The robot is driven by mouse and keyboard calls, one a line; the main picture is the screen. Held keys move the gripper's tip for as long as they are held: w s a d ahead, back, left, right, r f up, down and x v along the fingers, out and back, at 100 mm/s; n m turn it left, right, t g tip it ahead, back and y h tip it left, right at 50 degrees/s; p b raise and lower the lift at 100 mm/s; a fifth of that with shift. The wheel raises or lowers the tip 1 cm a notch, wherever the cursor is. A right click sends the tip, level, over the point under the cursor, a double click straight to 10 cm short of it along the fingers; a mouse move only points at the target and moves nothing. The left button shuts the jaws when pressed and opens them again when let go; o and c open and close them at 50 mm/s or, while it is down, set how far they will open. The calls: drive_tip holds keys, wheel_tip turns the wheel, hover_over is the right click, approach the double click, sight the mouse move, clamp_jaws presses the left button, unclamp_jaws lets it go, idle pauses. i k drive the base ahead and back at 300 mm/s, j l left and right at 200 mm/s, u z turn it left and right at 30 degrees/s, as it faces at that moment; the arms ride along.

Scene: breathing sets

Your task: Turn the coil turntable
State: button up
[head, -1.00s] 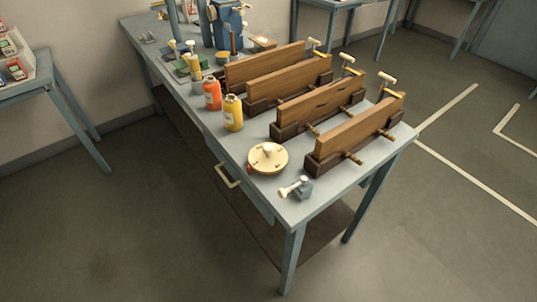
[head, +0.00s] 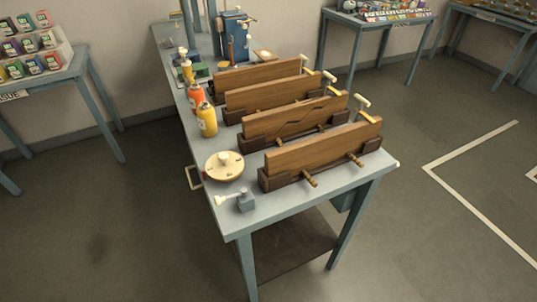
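A round cream disc with a pale knob at its centre, which looks like the coil turntable (head: 224,172), lies flat near the left front corner of the grey-blue workbench (head: 262,205). A small red part shows at its left edge. No coil can be made out on it. My gripper and arm are not in view, and nothing touches the disc.
A small grey clamp (head: 243,202) with a pale handle sits in front of the disc. Wooden boards in dark clamps (head: 320,153) stand to its right. Orange (head: 196,97) and yellow (head: 207,120) bottles stand behind. Open floor (head: 120,240) lies left of the bench.

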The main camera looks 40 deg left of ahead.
sight(224, 166)
drive_tip(key=i+l+u, duration=0.1)
drive_tip(key=l+u, duration=0.15)
drive_tip(key=u, duration=0.15)
drive_tip(key=i+l+u, duration=0.1)
drive_tip(key=l+u, duration=0.15)
drive_tip(key=u, duration=0.15)
drive_tip(key=l+u, duration=0.4)
drive_tip(key=j, duration=0.1)
